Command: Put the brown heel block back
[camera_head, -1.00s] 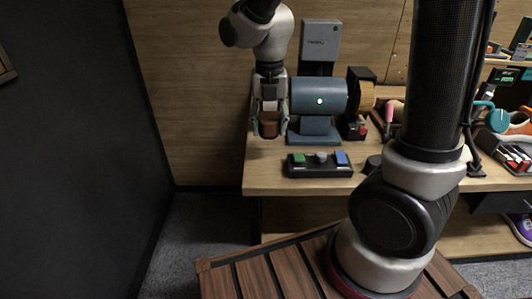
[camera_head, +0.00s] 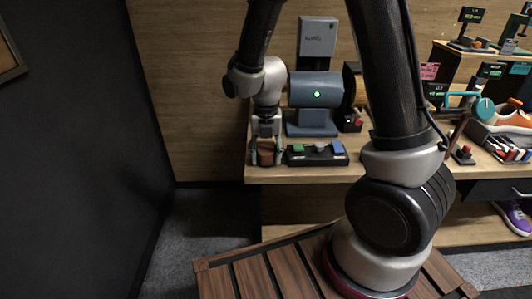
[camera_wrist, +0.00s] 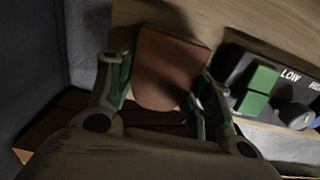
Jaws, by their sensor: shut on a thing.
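The brown heel block (camera_head: 265,152) is between the fingers of my gripper (camera_head: 265,158), near the front left corner of the workbench. In the wrist view the brown block (camera_wrist: 168,68) sits between the two green-padded fingers of my gripper (camera_wrist: 165,92). My gripper is shut on it. I cannot tell whether the block touches the bench top.
A control box (camera_head: 317,155) with green and blue buttons stands just right of my gripper; its green button (camera_wrist: 258,92) shows close by in the wrist view. A blue-grey machine (camera_head: 315,90) with a green light stands behind.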

